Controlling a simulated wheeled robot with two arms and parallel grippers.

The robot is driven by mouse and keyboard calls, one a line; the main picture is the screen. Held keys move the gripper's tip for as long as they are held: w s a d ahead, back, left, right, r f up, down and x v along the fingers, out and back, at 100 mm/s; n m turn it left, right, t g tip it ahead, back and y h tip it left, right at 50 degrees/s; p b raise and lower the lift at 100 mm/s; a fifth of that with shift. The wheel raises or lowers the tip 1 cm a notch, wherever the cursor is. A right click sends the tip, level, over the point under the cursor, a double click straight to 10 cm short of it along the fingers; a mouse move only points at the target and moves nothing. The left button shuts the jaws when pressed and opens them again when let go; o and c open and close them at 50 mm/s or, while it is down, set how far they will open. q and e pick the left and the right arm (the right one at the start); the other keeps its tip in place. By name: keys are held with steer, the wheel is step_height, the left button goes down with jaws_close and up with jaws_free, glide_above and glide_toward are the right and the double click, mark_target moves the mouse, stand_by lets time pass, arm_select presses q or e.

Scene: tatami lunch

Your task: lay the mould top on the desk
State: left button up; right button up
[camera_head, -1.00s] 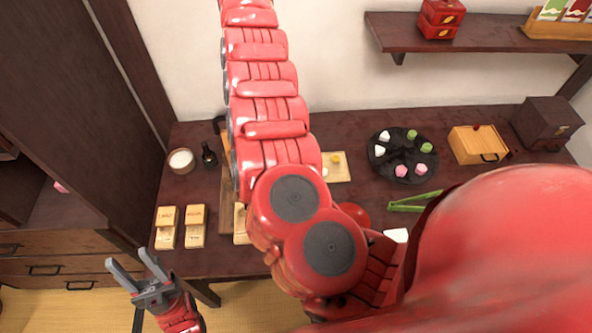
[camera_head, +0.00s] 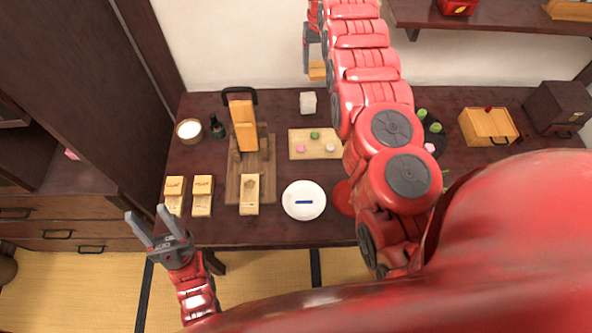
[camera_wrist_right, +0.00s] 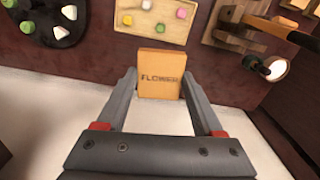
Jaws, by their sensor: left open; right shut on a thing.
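The mould top is a light wooden block marked "FLOWER" (camera_wrist_right: 160,75). My right gripper (camera_wrist_right: 159,80) is shut on it in the right wrist view, with a finger on each side. In the head view the block (camera_head: 317,71) shows small below my right gripper (camera_head: 314,58), near the wall behind the desk; its height above the desk is hard to tell. The dark desk (camera_head: 275,232) lies below. My left gripper (camera_head: 149,217) is open and empty at the desk's front left corner.
Two wooden blocks (camera_head: 202,196) lie at the desk's left. A sweets tray (camera_head: 296,153), a white cube (camera_head: 308,103) and a white plate (camera_head: 303,211) are nearby. My right arm hides part of the desk.

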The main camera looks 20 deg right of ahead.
steer(key=shift+s+d+f, duration=0.2)
steer(key=shift+d+f, duration=0.2)
steer(key=shift+d, duration=0.05)
steer(key=shift+s+d+f, duration=0.15)
steer(key=shift+d+f, duration=0.25)
steer(key=shift+d, duration=0.05)
steer(key=s+a+f+n, duration=0.2)
steer(key=s+f, duration=0.4)
steer(key=s, duration=0.3)
steer(key=s+a+f+n+p, duration=0.1)
steer(key=s+a+f+n, duration=0.2)
steer(key=s, duration=0.6)
steer(key=s+a+f+n+p, duration=0.1)
steer(key=s+a+f+n, duration=0.1)
steer(key=s+a+f, duration=0.4)
steer(key=shift+s+f+n, duration=0.3)
steer(key=shift+s+f, duration=1.6)
steer(key=shift+s, duration=0.15)
steer(key=w, duration=0.5)
steer(key=w+a+f+p, duration=0.1)
steer(key=w, duration=0.4)
steer(key=w+p, duration=0.1)
steer(key=w, duration=0.4)
steer(key=shift+w+a+f, duration=0.25)
steer(key=shift+w+f, duration=0.1)
steer(key=shift+f, duration=0.2)
steer(key=shift+f+p, duration=0.5)
steer(key=shift+f, duration=0.95)
steer(key=shift+f, duration=0.1)
